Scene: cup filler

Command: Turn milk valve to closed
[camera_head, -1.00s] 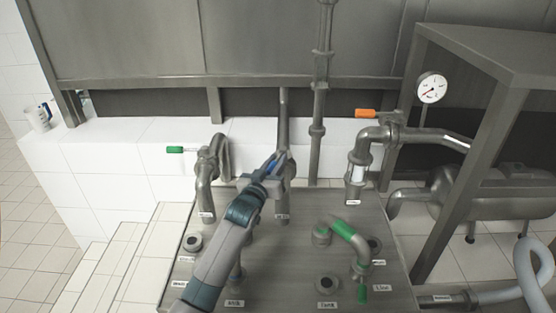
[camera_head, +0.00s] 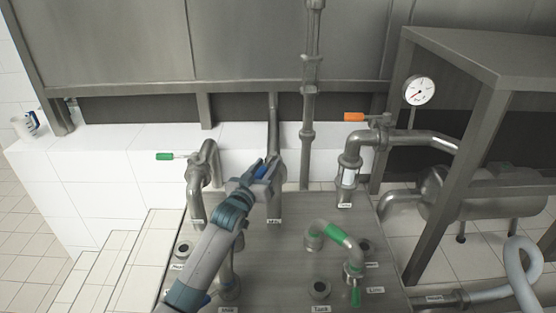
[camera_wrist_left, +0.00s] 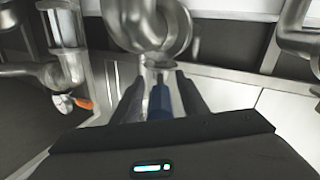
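The valve with a blue handle (camera_head: 262,172) sits on the middle upright pipe (camera_head: 274,198) at the back of the metal deck. Its small label is hard to read. My left gripper (camera_head: 266,169) is at this handle, with a finger on each side. The handle points from the pipe toward my wrist. The valve body is partly hidden by the gripper in the head view. My right gripper is not in view.
A green-handled valve (camera_head: 165,156) is to the left and an orange-handled valve (camera_head: 355,117) to the right. A green-banded bent pipe (camera_head: 338,234) stands on the deck right of my arm. A pressure gauge (camera_head: 419,91) and a metal frame are further right.

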